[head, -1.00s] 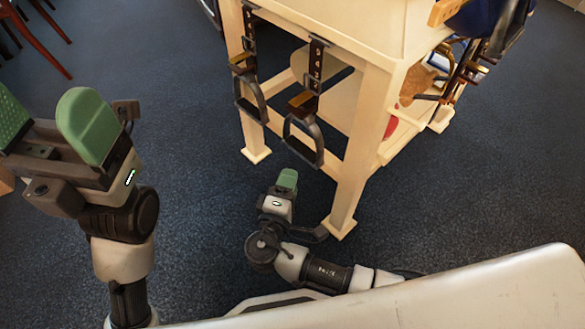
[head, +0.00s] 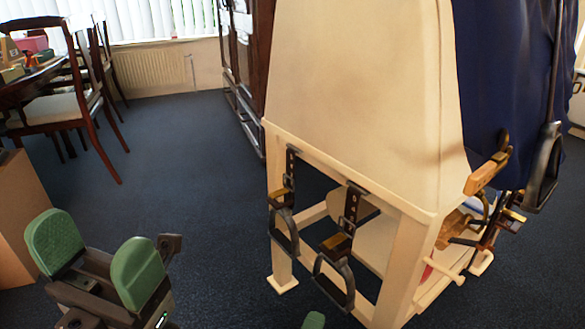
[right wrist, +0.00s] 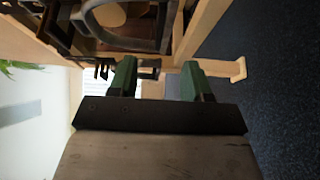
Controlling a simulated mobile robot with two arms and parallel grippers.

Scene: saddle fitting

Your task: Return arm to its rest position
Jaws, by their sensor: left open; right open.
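My left gripper (head: 95,258) is at the lower left of the head view. Its two green pads stand apart with nothing between them, over the carpet and clear of the stand. Of my right gripper, only a green fingertip (head: 314,320) shows at the bottom edge of the head view, close to the stand's near leg. In the right wrist view my right gripper (right wrist: 158,78) is open, its green fingers apart and empty. Wooden stand parts and a stirrup (right wrist: 125,35) lie beyond the fingers; contact cannot be told.
A cream wooden stand (head: 350,90) with a dark blue cover (head: 510,90) fills the right. Two stirrups, one near (head: 335,270) and one farther (head: 283,225), hang from its side. A cardboard box (head: 22,220) and chairs (head: 70,115) are at left. Carpet (head: 190,170) between is free.

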